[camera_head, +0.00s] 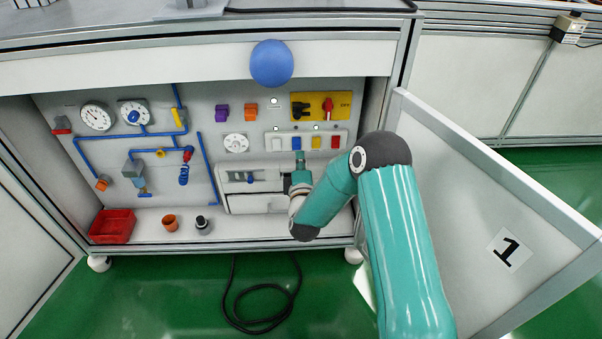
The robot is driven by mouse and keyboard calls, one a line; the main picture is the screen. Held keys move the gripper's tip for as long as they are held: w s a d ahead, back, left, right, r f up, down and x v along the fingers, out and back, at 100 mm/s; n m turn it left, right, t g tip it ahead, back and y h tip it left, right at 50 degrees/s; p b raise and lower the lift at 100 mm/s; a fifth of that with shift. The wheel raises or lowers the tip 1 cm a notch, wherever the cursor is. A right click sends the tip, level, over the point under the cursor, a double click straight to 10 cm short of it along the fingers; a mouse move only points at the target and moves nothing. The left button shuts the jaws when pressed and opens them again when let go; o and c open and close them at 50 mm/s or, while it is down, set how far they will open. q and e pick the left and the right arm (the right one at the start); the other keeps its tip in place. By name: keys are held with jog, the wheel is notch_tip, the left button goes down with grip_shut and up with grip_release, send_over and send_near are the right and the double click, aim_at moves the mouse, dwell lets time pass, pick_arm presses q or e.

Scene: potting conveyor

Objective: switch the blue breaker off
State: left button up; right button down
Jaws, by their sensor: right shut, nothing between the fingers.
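The blue breaker (296,142) sits in a pale strip of coloured switches on the back panel of the open cabinet, between a white one and a yellow one (316,143). Its lever position is too small to tell. My right gripper (299,157) is shut and empty, with its fingertips just below the blue breaker. I cannot tell whether they touch it. My left gripper is not in view.
A red breaker (335,142) is at the strip's right end. A drawer unit (250,200) is below. A blue ball (271,64) shows at the cabinet's top edge. The open door (480,200) stands right of my arm. A red bin (112,226) is at lower left.

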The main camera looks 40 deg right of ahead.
jog(key=p+v, duration=0.1)
jog(key=v, duration=0.6)
jog(key=shift+s+a+r+p, duration=0.2)
jog(key=shift+a+r+p, duration=0.15)
jog(key=shift+r, duration=0.15)
